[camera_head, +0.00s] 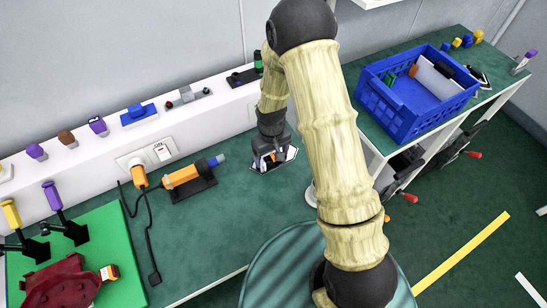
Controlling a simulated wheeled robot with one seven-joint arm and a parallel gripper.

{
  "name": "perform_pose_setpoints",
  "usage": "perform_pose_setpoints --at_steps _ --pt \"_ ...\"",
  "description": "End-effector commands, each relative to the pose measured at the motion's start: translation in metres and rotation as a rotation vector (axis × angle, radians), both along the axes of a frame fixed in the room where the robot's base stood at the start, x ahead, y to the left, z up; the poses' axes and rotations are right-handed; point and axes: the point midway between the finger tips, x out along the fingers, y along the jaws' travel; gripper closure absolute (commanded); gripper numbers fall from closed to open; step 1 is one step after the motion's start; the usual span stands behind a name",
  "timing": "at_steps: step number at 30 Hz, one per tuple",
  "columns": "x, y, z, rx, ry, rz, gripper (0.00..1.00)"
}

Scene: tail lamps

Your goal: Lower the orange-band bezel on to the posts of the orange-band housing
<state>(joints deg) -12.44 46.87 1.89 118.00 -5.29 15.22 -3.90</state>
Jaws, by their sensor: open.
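My gripper (270,161) points down at the green bench top, over a flat dark piece with a pale rim (288,157). A small orange patch shows between or just behind the fingers. The fingers hide much of this piece, so I cannot tell whether it is the orange-band housing, the bezel, or both stacked. No posts can be made out. The gripper is open, with its fingertips close to or around the piece; contact cannot be judged.
An orange tool (182,178) on a dark stand lies left of my gripper. A blue crate (408,112) with mixed parts stands right. A green mat (120,245) holds a dark red fixture (58,287) and clamps. A white ledge (75,170) runs behind. Bench front centre is clear.

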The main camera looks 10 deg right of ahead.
Motion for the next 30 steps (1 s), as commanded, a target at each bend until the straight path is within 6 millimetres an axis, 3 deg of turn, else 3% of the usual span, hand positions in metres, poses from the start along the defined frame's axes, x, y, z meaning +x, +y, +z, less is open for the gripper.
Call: perform_pose_setpoints --at_steps 11,19,30 --pt "0.0001 0.0 0.0004 0.0 0.0 0.0 0.2" --pt "0.0001 -0.0001 0.0004 0.0 0.0 0.0 0.69" --pt "0.0009 0.0001 0.0075 0.001 -0.003 -0.001 0.7"
